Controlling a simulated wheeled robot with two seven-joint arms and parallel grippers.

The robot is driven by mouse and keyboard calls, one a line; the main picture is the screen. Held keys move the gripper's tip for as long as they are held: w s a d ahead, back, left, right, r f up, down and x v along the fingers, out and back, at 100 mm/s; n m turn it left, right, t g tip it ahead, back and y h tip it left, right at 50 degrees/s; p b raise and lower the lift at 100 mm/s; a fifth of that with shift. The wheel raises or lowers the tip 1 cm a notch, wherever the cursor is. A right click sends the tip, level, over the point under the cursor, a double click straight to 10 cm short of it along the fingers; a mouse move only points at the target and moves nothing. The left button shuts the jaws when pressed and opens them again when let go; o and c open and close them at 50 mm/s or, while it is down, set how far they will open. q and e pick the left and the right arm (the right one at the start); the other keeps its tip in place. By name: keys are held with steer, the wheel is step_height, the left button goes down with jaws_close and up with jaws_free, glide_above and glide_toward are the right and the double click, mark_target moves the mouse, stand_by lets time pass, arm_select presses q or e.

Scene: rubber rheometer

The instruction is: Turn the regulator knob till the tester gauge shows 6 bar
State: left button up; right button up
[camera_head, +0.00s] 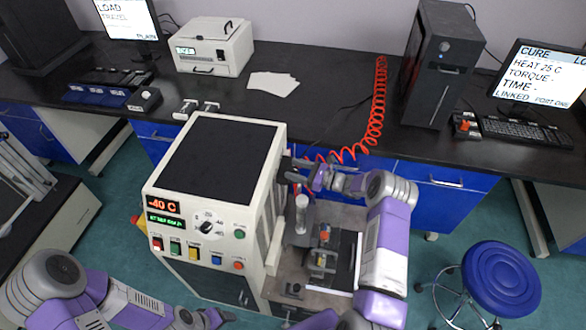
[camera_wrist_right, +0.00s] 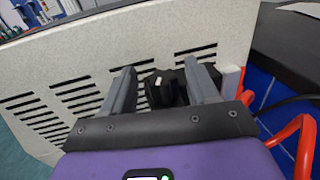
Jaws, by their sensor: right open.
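A black regulator knob (camera_wrist_right: 165,88) shows in the right wrist view, on the side of the beige tester by its vented panel. My right gripper (camera_wrist_right: 160,76) is open, with one grey finger on each side of the knob; I cannot tell whether they touch it. In the head view my right gripper (camera_head: 299,178) is at the upper right side of the tester cabinet (camera_head: 222,160), and hides the knob. I cannot make out the gauge or its reading. My left arm is at the lower left of the head view; its gripper end (camera_head: 216,317) is too unclear to read.
A red coiled hose (camera_head: 377,105) hangs from the bench to the tester's side; a red hose (camera_wrist_right: 300,140) is close to my right gripper. The black bench (camera_head: 310,100) stands behind. A blue stool (camera_head: 500,278) is at right. Tester fixtures (camera_head: 321,255) lie below my right arm.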

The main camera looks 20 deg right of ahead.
steer(key=shift+w+a, duration=0.4)
steer(key=shift+w, duration=0.05)
steer(key=c, duration=0.9)
steer(key=shift+r+m+t+h+p, duration=0.15)
steer(key=shift+m+t+h+p, duration=0.75)
steer(key=shift+h+p, duration=0.2)
steer(key=m+t+h+p, duration=0.1)
steer(key=m+h+p, duration=0.3)
steer(key=h, duration=0.2)
steer(key=m+t+h+p, duration=0.2)
steer(key=m+h+p, duration=0.2)
steer(key=h+p, duration=0.1)
steer(key=shift+a+h, duration=0.1)
steer(key=shift+h, duration=0.3)
steer(key=m+g+h+p, duration=0.1)
steer(key=m+h, duration=0.1)
steer(key=h, duration=0.2)
steer(key=shift+m+p, duration=0.3)
steer(key=shift+p, duration=0.1)
steer(key=shift+f+m+g+h+p, duration=0.1)
steer(key=shift+m+g+h+p, duration=0.1)
steer(key=shift+m+g+h, duration=0.6)
steer(key=shift+f+m+g+h+p, duration=0.1)
steer(key=shift+m+g+h+p, duration=0.15)
steer(key=shift+m+h, duration=0.9)
steer(key=shift+g+h, duration=0.25)
steer(key=shift+h, duration=0.3)
